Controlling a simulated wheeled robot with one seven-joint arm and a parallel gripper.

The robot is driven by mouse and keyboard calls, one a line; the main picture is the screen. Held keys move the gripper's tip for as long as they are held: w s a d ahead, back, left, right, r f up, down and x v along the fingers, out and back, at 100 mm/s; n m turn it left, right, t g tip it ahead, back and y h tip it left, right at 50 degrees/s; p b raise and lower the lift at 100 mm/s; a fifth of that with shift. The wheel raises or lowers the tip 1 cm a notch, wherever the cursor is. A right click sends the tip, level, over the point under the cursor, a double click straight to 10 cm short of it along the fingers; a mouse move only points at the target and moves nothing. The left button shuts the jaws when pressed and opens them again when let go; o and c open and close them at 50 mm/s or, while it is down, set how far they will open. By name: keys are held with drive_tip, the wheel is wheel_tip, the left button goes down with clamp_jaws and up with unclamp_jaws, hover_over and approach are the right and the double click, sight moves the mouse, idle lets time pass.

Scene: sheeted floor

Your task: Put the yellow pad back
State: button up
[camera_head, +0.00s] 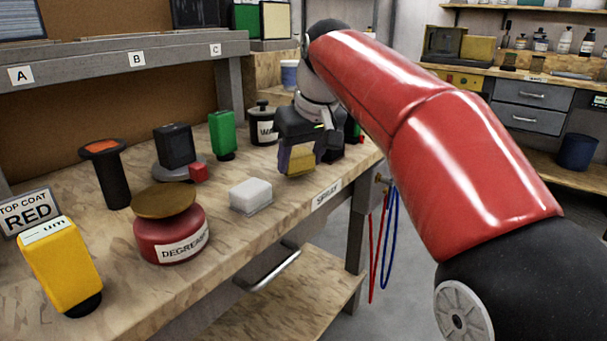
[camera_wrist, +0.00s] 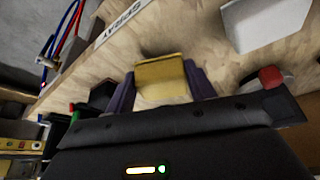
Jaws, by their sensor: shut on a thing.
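The yellow pad (camera_head: 302,158) is a small yellow block at the right end of the workbench, by the SPRAY label. My gripper (camera_head: 301,162) points down there and is shut on the pad. In the wrist view the yellow pad (camera_wrist: 161,78) sits between the two purple fingers of my gripper (camera_wrist: 163,85). The pad is at or just above the bench top; I cannot tell whether it touches. My red arm hides part of the bench's right end.
Left of my gripper are a white block (camera_head: 250,194), a red DEGREASE can (camera_head: 170,232), a green device (camera_head: 222,135) and a black WAX jar (camera_head: 263,125). A yellow gauge (camera_head: 62,265) stands at the front left. A shelf (camera_head: 120,62) marked A, B, C runs behind.

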wheel_tip(320, 180, down, 2)
drive_tip(key=shift+w+f+b, duration=0.1)
drive_tip(key=shift+w+b, duration=0.05)
drive_tip(key=shift+b, duration=0.2)
drive_tip(key=shift+r, duration=0.25)
drive_tip(key=shift+f, duration=0.1)
drive_tip(key=o, duration=0.9)
